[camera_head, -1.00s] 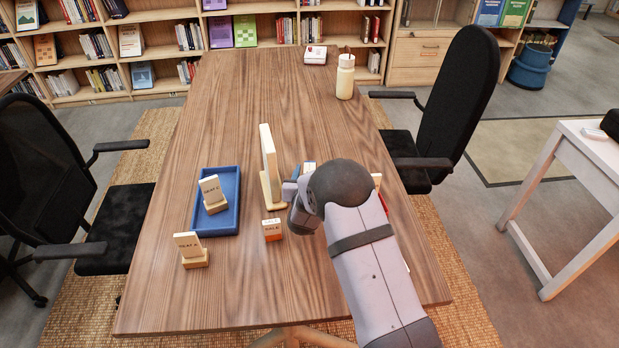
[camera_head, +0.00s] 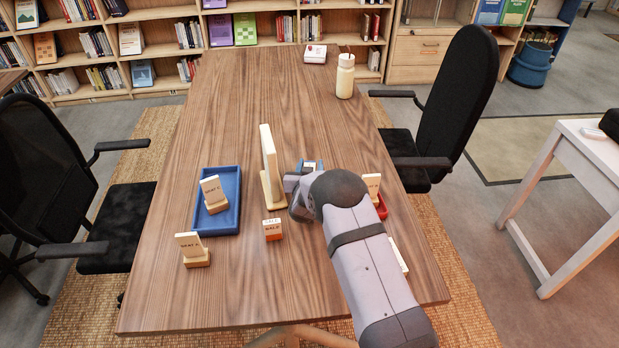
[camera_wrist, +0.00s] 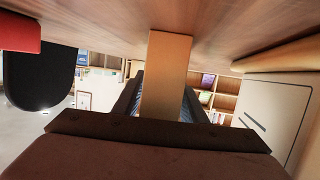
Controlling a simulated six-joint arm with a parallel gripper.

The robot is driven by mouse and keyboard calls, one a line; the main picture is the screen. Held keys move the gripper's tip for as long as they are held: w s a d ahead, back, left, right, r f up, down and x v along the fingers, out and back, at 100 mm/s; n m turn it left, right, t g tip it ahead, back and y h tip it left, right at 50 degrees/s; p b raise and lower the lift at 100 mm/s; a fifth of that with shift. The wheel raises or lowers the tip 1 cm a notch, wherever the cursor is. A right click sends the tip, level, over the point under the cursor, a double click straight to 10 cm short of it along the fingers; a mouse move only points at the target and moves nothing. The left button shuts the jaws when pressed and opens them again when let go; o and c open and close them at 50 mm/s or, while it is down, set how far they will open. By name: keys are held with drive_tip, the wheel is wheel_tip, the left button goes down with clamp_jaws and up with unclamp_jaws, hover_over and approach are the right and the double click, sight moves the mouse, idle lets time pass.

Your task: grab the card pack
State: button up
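My gripper (camera_head: 309,170) is low over the middle of the table, pointing away toward the shelves. In the wrist view its two dark fingers (camera_wrist: 165,103) stand apart on either side of an upright tan block (camera_wrist: 168,70). Their bluish inner faces show beside it. In the head view a small piece with a pale top and blue sides (camera_head: 309,165) shows just past the gripper, partly hidden. A small orange and white box (camera_head: 272,230) with lettering stands on the table left of my gripper. I cannot tell which of these is the card pack.
An upright pale divider (camera_head: 268,160) stands close left of my gripper. A red tray (camera_head: 381,206) with a card is to the right. A blue tray (camera_head: 228,218) holds a seat card (camera_head: 212,190); another seat card (camera_head: 190,246) stands nearer. The far table is mostly clear.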

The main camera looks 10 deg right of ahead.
drive_tip(key=c, duration=0.7)
drive_tip(key=shift+r, duration=0.2)
wheel_tip(320, 180, up, 18)
drive_tip(key=shift+f, duration=0.1)
idle(0.3)
